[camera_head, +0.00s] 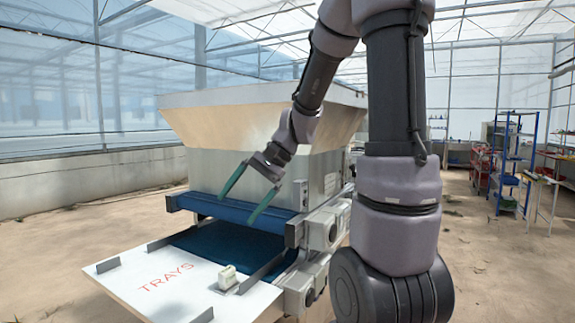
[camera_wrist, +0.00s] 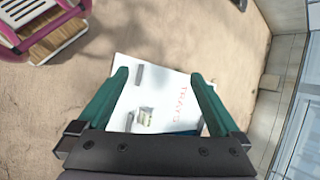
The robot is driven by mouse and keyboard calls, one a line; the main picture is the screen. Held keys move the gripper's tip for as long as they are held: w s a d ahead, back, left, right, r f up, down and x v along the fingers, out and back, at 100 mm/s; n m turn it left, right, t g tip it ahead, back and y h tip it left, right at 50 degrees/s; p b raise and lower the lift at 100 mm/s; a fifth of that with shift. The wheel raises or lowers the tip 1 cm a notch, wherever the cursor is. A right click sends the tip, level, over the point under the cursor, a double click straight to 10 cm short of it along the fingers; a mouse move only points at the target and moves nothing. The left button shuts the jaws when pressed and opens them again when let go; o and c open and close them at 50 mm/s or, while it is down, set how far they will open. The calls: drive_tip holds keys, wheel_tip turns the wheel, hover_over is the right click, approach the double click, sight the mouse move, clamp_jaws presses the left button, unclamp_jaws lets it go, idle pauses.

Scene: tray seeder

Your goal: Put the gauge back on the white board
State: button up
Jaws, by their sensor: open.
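The white board (camera_head: 168,290) marked "TRAYS" sticks out at the front of the seeder, with dark guide strips on it. A small cream-coloured block, likely the gauge (camera_head: 227,278), rests on the board near its right guide strip. In the wrist view the board (camera_wrist: 168,88) lies below and beyond my fingers, and the small block (camera_wrist: 146,116) shows between them, left of the middle. My gripper (camera_head: 236,206) has its green fingers spread wide and empty, above the board and in front of the hopper. It also shows in the wrist view (camera_wrist: 159,76).
Shelving with blue and red racks (camera_head: 508,165) stands far right. The floor to the left is clear.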

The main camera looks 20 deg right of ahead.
drive_tip(key=s+d+r+n+t+h, duration=0.3)
drive_tip(key=s+d+r+t+h, duration=0.2)
drive_tip(key=s+r, duration=0.5)
drive_tip(key=shift+s+d+t+h, duration=0.2)
drive_tip(key=shift+d+t+h, duration=0.3)
drive_tip(key=shift+d, duration=0.7)
